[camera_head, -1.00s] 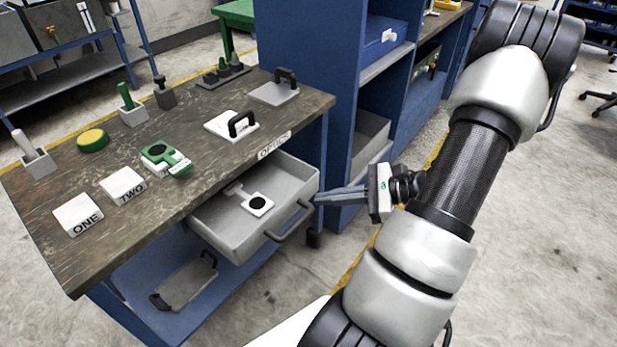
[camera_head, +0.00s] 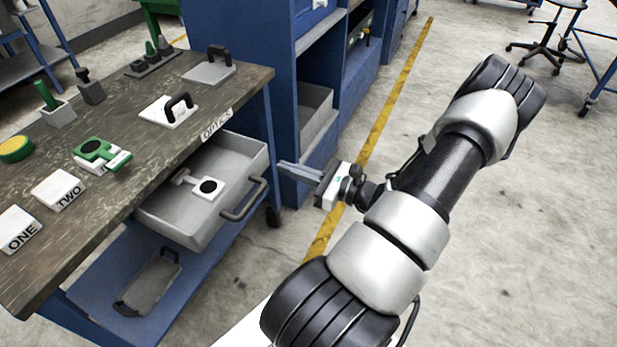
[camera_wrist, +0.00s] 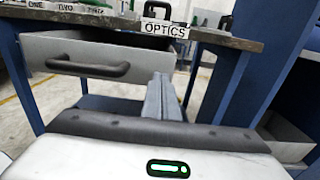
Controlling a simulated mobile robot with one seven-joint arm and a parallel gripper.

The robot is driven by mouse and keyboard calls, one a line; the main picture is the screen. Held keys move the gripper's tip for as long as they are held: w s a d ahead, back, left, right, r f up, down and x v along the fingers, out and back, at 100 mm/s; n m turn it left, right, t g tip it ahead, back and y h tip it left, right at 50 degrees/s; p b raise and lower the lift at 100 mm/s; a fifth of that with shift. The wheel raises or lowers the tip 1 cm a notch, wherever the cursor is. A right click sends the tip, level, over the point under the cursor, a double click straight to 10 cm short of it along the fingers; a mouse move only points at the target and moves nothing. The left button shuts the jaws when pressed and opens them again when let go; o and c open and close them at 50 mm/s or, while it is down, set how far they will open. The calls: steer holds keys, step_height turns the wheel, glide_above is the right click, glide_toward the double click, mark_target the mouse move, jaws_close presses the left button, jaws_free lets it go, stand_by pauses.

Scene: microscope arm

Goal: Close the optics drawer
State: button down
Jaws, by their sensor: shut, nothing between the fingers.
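The optics drawer (camera_head: 178,213) is a light grey box pulled out from under the workbench top, below the OPTICS label (camera_head: 216,124). A white piece with a black disc (camera_head: 208,187) lies inside it. Its dark bar handle (camera_head: 246,202) is on the front face. In the wrist view the drawer front (camera_wrist: 45,47) and handle (camera_wrist: 88,67) are at the upper left. My gripper (camera_head: 281,168) is shut and empty, just right of the drawer in the head view, with its fingers pointing toward it. It appears apart from the handle. The fingers (camera_wrist: 163,98) also show in the wrist view.
The bench top (camera_head: 140,150) holds blocks marked ONE (camera_head: 18,230) and TWO (camera_head: 58,189), a green piece (camera_head: 101,154) and handled plates. A grey tray (camera_head: 150,284) lies on the lower shelf. A blue cabinet (camera_head: 235,40) stands behind.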

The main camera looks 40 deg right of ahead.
mark_target(264, 160)
steer(key=shift+b+x, duration=0.35)
steer(key=shift+x, duration=1.6)
steer(key=shift+w+a, duration=0.25)
steer(key=shift+w, duration=0.2)
steer(key=p+x, duration=0.1)
steer(key=x, duration=1.7)
steer(key=shift+w+f, duration=0.1)
steer(key=shift+w, duration=0.25)
steer(key=shift+a+r, duration=0.1)
steer(key=shift+r, duration=0.15)
steer(key=shift+p, duration=0.3)
